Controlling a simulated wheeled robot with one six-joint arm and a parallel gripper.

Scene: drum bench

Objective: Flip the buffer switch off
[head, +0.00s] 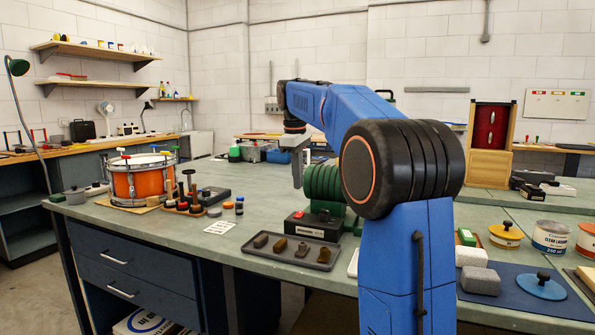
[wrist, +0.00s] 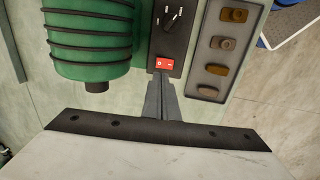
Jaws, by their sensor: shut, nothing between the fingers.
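The green ribbed buffer motor (head: 322,183) stands on the bench in the head view and fills the upper left of the wrist view (wrist: 92,45). Beside it is a dark control box (head: 312,228) with a black knob (wrist: 171,20) and a small red rocker switch (wrist: 164,64) at its near end. I cannot tell which way the rocker is tipped. My gripper (wrist: 163,78) is shut and empty, pointing at the bench. In the wrist view its fingertips lie right at the lower edge of the red switch; whether they touch it is unclear.
A grey tray (head: 253,254) with several brown bars lies close beside the control box. An orange drum (head: 135,182) stands on the left of the bench. Tins (head: 550,238) and a blue mat (head: 505,300) are at right. Bench space left of the tray is fairly clear.

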